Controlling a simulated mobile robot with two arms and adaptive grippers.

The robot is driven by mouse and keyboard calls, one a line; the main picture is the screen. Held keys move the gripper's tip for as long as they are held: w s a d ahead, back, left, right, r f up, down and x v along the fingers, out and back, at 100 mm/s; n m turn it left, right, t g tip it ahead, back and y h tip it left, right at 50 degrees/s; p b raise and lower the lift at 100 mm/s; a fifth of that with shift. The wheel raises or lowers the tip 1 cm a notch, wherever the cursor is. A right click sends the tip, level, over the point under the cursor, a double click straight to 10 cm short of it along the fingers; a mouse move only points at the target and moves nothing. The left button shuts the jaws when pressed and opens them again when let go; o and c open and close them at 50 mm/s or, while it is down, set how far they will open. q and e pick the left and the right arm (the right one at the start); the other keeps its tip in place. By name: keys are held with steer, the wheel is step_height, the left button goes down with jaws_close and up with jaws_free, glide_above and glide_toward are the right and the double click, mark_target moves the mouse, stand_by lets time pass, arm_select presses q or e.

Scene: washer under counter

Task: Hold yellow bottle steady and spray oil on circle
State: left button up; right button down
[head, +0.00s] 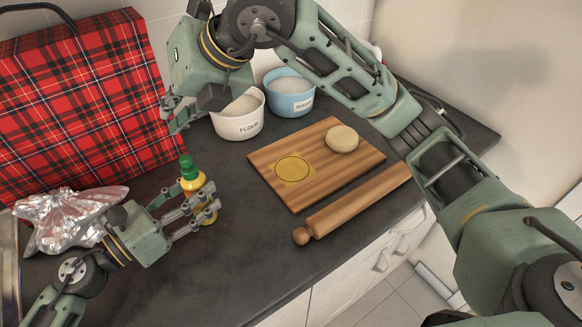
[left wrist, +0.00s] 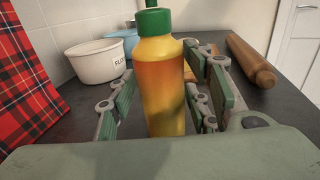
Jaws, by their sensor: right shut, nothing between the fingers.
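The yellow bottle (head: 191,184) with a green cap stands upright on the dark counter, left of the cutting board. It fills the middle of the left wrist view (left wrist: 163,95). My left gripper (head: 207,204) is open, with its fingers on both sides of the bottle and gaps visible beside it. The fingers hide part of the bottle's lower body in the head view. The circle (head: 292,168) is a dark ring on a yellow patch on the wooden board. My right gripper (head: 178,116) is shut and empty above the counter, behind the bottle and beside the plaid bag.
The cutting board (head: 321,181) also carries a dough ball (head: 342,138). A rolling pin (head: 350,205) lies in front of it. A flour bowl (head: 238,124) and a blue bowl (head: 290,100) stand behind. A red plaid bag (head: 85,90) and crumpled foil (head: 65,215) are at left.

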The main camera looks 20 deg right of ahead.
arm_select(q)
steer(key=shift+o, duration=0.9)
steer(key=shift+a, duration=0.1)
steer(key=v, duration=1.2)
steer(key=shift+r, duration=0.1)
steer(key=shift+s, duration=0.15)
